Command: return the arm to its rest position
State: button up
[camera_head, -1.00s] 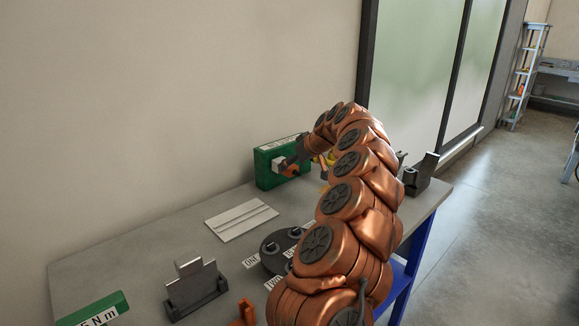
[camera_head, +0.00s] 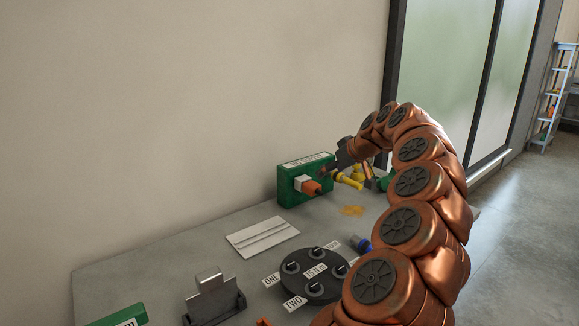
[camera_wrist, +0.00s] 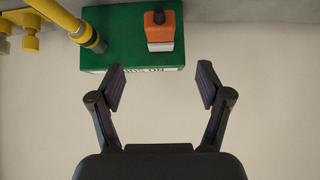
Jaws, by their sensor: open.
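My copper-coloured arm (camera_head: 412,185) arches over the right part of the grey table in the head view. My gripper (camera_wrist: 162,88) is open and empty in the wrist view, its two dark fingers spread apart. In the head view the gripper (camera_head: 343,158) is small and partly hidden by the arm, beside the green box. The green box (camera_head: 290,190) carries an orange and white piece (camera_head: 310,186) on its front. In the wrist view the green box (camera_wrist: 122,55) and its orange piece (camera_wrist: 160,28) lie beyond the fingertips, apart from them.
Yellow pipe fittings (camera_head: 349,180) are close to the gripper, right of the green box. A round black disc with labels (camera_head: 315,275), a white plate (camera_head: 262,237), a dark holder (camera_head: 214,300) and a blue-ended piece (camera_head: 361,244) occupy the table. The wall stands close behind.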

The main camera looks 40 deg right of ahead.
jog(key=a+r+n+g+y+p, duration=0.1)
jog(key=a+r+n+y+p, duration=0.15)
jog(key=a, duration=1.15)
jog(key=a+r+n+g+y+p, duration=0.1)
jog(key=a+r+g, duration=0.15)
jog(key=a, duration=1.25)
jog(key=s+a, duration=0.3)
jog(key=a, duration=0.1)
jog(key=s+a+f+g+p, duration=0.1)
jog(key=s+a, duration=0.2)
jog(key=a, duration=0.1)
jog(key=s+a+f+g, duration=0.1)
jog(key=s+a, duration=0.3)
jog(key=shift+a+p, duration=0.15)
jog(key=shift+p, duration=0.25)
jog(key=s+a+f+m+g+h+p, duration=0.1)
jog(key=s+f, duration=0.2)
jog(key=s, duration=0.5)
jog(key=s+a+f+m+g+h+p, duration=0.1)
jog(key=s+f+g, duration=0.1)
jog(key=s, duration=0.6)
jog(key=s+f+m+g+h+p, duration=0.1)
jog(key=s+f, duration=0.3)
jog(key=s, duration=0.4)
jog(key=shift+s+a+g, duration=0.2)
jog(key=shift+a+g, duration=0.2)
jog(key=shift+g, duration=0.25)
